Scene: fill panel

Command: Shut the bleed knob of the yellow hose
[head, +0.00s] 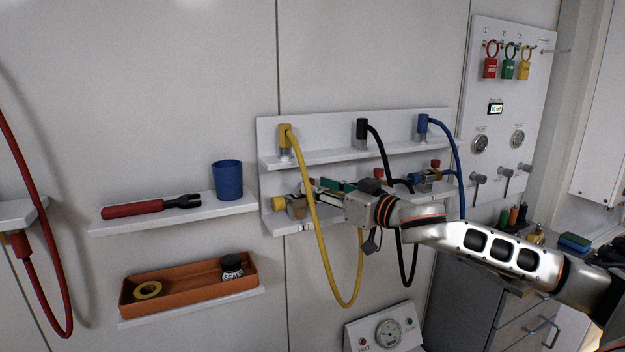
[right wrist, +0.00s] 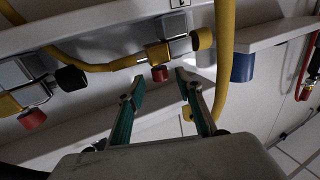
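The yellow hose (head: 318,255) hangs in a loop from a yellow plug (head: 285,137) on the upper shelf. It passes in front of a metal fitting (head: 297,206) with a yellow knob (head: 278,203) on the lower shelf. In the right wrist view this fitting (right wrist: 157,53) carries a small red knob (right wrist: 160,74) and the yellow knob (right wrist: 202,39). My right gripper (head: 318,184) is at the fitting, partly behind the hose. In the right wrist view its green fingers (right wrist: 160,84) are apart, with the red knob just beyond the gap between their tips. My left gripper is out of view.
A black hose (head: 381,150) and a blue hose (head: 455,150) hang to the right; another fitting with a red knob (right wrist: 32,118) is beside. A left shelf holds a blue cup (head: 227,180) and a red-handled tool (head: 150,208). An orange tray (head: 190,290) is below.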

